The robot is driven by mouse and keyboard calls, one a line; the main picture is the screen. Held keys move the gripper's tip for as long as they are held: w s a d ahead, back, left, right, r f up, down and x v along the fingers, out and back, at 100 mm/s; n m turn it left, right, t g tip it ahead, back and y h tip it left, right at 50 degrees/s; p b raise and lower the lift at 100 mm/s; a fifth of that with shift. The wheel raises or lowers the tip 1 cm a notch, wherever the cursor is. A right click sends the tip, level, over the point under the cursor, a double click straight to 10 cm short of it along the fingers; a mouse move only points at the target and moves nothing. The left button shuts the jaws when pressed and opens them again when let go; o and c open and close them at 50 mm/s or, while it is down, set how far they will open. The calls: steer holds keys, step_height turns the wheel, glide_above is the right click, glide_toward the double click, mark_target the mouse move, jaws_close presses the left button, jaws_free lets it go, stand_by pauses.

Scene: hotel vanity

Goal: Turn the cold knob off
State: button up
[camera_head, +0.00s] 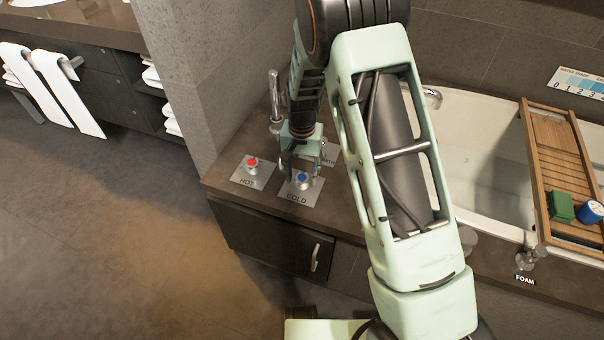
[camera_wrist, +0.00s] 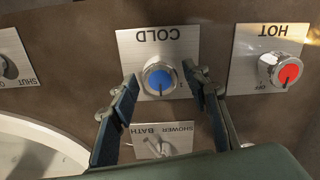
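The cold knob (camera_head: 302,179) is a chrome knob with a blue cap on a metal plate marked COLD, on the brown tub deck. In the wrist view the cold knob (camera_wrist: 158,77) sits upper centre, upside down, with its label above it. My gripper (camera_head: 305,165) is just above and behind the knob in the head view. In the wrist view my gripper (camera_wrist: 160,82) has its two dark fingers spread, one on each side of the knob. The fingers look apart from the knob; I cannot tell their exact height above it.
The red-capped hot knob (camera_head: 252,164) is beside the cold one, its plate marked HOT. A bath/shower selector (camera_wrist: 160,148) lies between my fingers' bases. Another knob marked SHUT (camera_wrist: 8,68) is at the left. A chrome hand shower (camera_head: 275,100) stands behind. A bathtub (camera_head: 480,150) with a wooden tray (camera_head: 548,130) is right.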

mark_target(302, 177)
steer(key=shift+o, duration=0.3)
steer(key=shift+r, duration=0.1)
step_height(302, 177, up, 12)
stand_by(0.3)
stand_by(0.4)
